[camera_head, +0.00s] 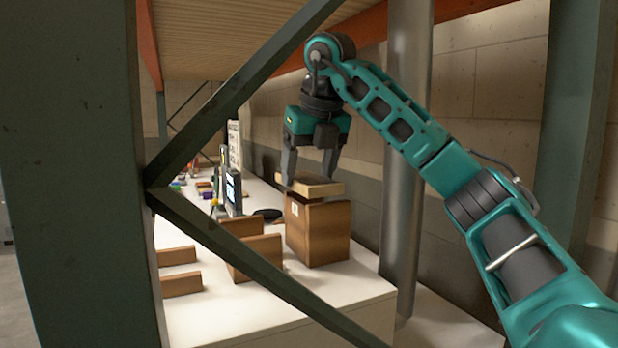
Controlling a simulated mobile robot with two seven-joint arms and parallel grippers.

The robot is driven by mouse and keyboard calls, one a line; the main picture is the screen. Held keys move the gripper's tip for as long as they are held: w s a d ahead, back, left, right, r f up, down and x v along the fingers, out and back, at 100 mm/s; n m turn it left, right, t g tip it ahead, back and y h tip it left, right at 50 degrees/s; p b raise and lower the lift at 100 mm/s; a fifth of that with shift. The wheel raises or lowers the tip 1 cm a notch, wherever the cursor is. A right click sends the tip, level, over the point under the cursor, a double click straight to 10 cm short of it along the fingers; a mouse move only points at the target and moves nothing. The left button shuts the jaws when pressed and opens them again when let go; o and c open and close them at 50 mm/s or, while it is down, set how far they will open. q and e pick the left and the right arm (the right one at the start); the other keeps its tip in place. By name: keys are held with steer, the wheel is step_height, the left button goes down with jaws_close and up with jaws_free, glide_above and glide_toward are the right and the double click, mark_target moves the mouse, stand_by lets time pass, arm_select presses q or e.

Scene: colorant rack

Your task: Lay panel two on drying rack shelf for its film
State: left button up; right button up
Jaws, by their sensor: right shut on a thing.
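My right gripper (309,180) reaches in from the right and points down, its fingers closed on a thin light-wood panel (318,188). The panel lies roughly level, directly above a brown wooden block (325,235) with a small white label. A narrow dark gap shows under the panel; I cannot tell if it touches the block. No number is readable on the panel. I cannot tell for certain which piece is the drying rack shelf. My left gripper is out of view.
Lower wooden pieces (255,255) stand left of the block on the white table (330,295). A dark upright screen (233,193) and small colored items are farther back. A green post (75,180) and diagonal braces (250,255) cross the foreground. A grey column (408,150) stands right.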

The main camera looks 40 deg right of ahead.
steer(key=shift+f, duration=0.8)
steer(key=o, duration=1.1)
steer(key=shift+f, duration=0.1)
steer(key=shift+r, duration=0.2)
steer(key=shift+v, duration=5.9)
steer(key=shift+s, duration=0.1)
